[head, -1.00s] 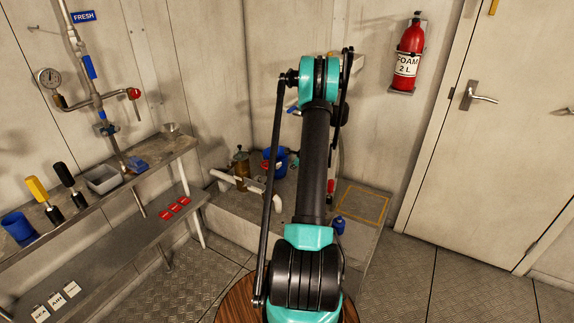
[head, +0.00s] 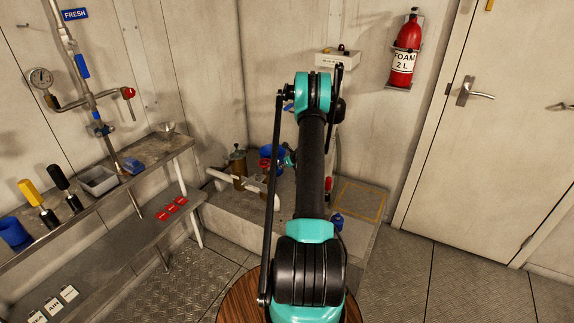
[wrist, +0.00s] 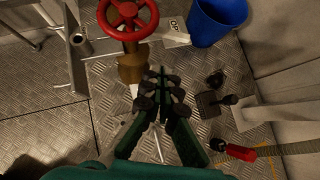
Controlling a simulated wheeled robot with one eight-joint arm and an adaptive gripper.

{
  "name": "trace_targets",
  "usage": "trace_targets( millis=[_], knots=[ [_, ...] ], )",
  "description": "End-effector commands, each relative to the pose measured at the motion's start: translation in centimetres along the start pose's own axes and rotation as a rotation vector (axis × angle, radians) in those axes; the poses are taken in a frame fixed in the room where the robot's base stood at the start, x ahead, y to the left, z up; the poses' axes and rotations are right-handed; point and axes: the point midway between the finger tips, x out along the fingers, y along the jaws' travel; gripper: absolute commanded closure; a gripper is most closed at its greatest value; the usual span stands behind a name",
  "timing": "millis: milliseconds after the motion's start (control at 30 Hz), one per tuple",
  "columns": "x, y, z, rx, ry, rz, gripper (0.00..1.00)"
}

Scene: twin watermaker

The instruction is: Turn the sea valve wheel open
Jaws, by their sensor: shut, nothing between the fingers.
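The red sea valve wheel (wrist: 127,16) shows at the top of the wrist view, on a brass valve body (wrist: 131,68) with a pale pipe to its left. A pale plate (wrist: 174,28) with partly readable lettering is just right of the wheel. My gripper (wrist: 162,74) is shut and empty. In the picture its fingertips are below and right of the wheel, beside the brass body, and not on the rim.
In the head view a bench (head: 150,152) runs along the left wall, and a small shelf (head: 338,58) hangs behind my arm. Open floor (head: 440,275) lies at right.

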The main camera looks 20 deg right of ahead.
Motion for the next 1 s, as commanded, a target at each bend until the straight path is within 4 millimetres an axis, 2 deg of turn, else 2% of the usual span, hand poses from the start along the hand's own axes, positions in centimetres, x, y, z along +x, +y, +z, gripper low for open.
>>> trace_targets(
  millis=[100,300,800,1000],
  knots=[
    [2.0,0.0,0.5,-0.001,-0.001,0.000,1.00],
    [3.7,0.0,2.2,-0.002,0.001,0.000,1.00],
    [4.2,0.0,2.9,-0.002,0.000,0.001,1.00],
    [5.1,-0.4,3.7,-0.063,0.000,0.062,1.00]
  ],
)
